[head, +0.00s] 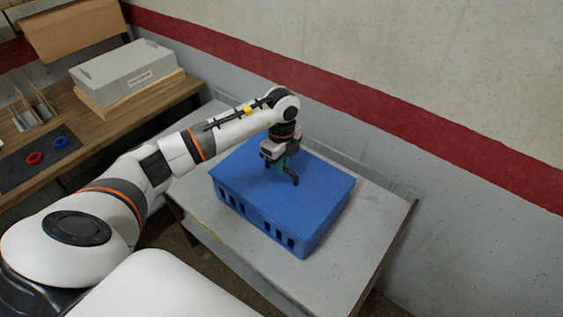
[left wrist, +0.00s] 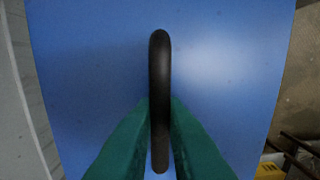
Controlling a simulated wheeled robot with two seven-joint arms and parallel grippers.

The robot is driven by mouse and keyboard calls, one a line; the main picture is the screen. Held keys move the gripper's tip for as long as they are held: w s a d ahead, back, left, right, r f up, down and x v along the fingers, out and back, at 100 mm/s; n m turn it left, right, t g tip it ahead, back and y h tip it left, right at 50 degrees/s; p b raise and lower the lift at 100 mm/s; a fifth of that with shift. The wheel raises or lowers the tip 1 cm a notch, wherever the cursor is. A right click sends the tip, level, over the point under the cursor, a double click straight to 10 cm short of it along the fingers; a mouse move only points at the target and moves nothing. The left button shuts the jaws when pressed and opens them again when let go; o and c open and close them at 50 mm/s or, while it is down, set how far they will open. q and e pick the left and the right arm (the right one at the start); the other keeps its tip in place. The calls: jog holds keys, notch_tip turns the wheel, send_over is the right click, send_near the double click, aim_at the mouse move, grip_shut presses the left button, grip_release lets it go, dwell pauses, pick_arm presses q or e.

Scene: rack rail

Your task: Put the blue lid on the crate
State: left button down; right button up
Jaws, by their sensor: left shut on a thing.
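The blue lid (head: 318,180) is a flat blue panel with a dark handle (head: 293,179) on top. It covers the top of the blue crate (head: 262,225), whose slotted side shows below it. The lid looks level and lined up with the crate; I cannot tell whether a thin gap remains between them. My left gripper (head: 283,167) points down over the lid and is shut on the handle. In the left wrist view the green fingers (left wrist: 160,135) close on the black handle (left wrist: 159,65) above the blue lid surface (left wrist: 90,60). My right gripper is out of view.
The crate stands on a grey table (head: 355,240) against a wall with a red stripe. At the left, a wooden bench (head: 75,130) holds a grey box (head: 125,72), a small rack and a dark mat with a red ring (head: 34,158) and a blue ring (head: 61,142).

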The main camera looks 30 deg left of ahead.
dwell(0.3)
pick_arm(q)
jog(key=c, duration=1.4)
grip_release()
notch_tip(320, 180, up, 12)
jog(key=b, duration=0.3)
